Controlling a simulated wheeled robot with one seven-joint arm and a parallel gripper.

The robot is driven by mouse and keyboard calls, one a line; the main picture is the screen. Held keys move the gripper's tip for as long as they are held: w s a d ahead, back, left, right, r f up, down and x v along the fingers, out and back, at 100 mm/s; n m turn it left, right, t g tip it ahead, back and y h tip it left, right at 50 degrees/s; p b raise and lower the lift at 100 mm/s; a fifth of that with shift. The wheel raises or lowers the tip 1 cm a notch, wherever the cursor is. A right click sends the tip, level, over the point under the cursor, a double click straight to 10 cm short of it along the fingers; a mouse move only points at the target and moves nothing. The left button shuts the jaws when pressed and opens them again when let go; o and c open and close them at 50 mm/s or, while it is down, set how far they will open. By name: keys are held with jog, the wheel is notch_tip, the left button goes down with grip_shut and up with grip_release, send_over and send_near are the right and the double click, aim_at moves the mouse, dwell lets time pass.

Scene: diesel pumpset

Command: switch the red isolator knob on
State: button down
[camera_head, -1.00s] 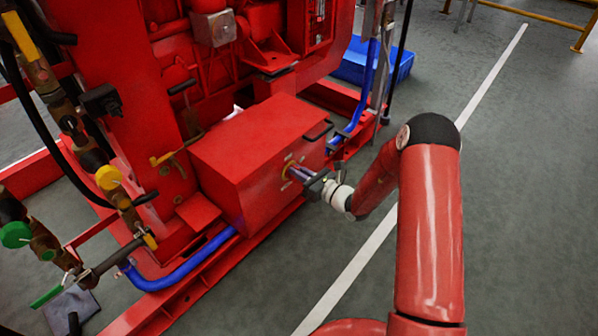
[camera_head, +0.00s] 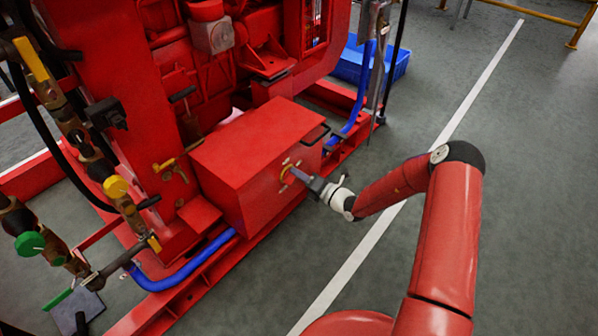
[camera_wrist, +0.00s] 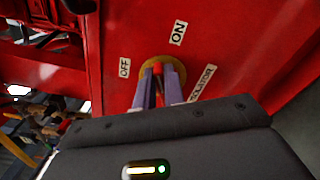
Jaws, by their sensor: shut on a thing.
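The red isolator knob (camera_wrist: 158,71) sits on a round yellow plate (camera_wrist: 146,68) on the end face of a red box (camera_head: 262,199). In the wrist view, the OFF label (camera_wrist: 125,68) is left of the plate, the ON label (camera_wrist: 178,33) above it to the right, and the ISOLATOR label (camera_wrist: 202,82) to the right. My gripper (camera_wrist: 159,76) is at the plate, its two purple fingers shut on the knob from both sides. The fingers hide much of the knob, so I cannot tell which label it points to. In the head view my gripper (camera_head: 291,172) meets the box face.
A blue hose (camera_head: 355,100) and a grey post stand behind. Valves with yellow (camera_head: 116,187) and green (camera_head: 29,243) handles are at the left. Grey floor to the right is open.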

jog(key=m, duration=0.2)
jog(key=f+m+p, duration=0.1)
jog(key=m, duration=0.2)
jog(key=shift+w+d+m+p, duration=0.1)
jog(key=shift+d+m+p, duration=0.05)
jog(key=shift+m+p, duration=0.15)
dwell(0.4)
jog(key=c, duration=1.5)
grip_release()
jog(key=v, duration=0.7)
jog(key=shift+s+d, duration=0.25)
jog(key=shift+d, duration=0.05)
